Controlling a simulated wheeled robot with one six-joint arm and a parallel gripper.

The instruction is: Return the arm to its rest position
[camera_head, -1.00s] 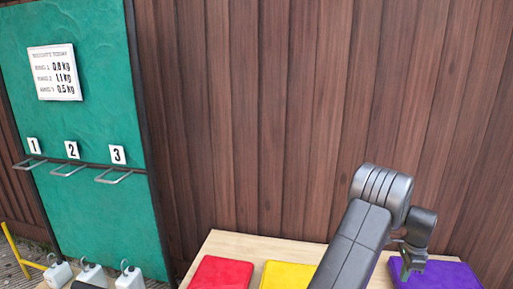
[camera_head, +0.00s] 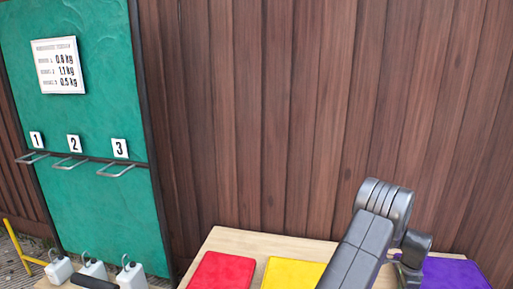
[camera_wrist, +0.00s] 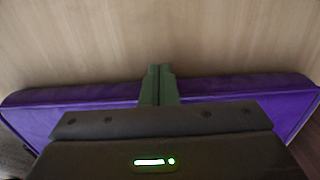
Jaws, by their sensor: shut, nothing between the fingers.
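My arm (camera_head: 362,245) reaches up from the bottom of the head view and bends down at its elbow on the right. My gripper (camera_wrist: 160,72) shows in the wrist view with its two fingers together and nothing between them. It is over the purple pad (camera_wrist: 235,88), with its fingertips pointing past the pad's edge toward bare wood. I cannot tell whether it touches the pad. In the head view the purple pad (camera_head: 455,273) is partly hidden behind my arm, and the fingertips are not visible there.
A wooden table (camera_head: 260,242) also carries a red pad (camera_head: 222,272) and a yellow pad (camera_head: 293,273). At left, a green board (camera_head: 100,105) has a sign (camera_head: 58,66) and three numbered hooks (camera_head: 118,168). White weights (camera_head: 131,274) stand below. A brown plank wall (camera_head: 300,110) is behind.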

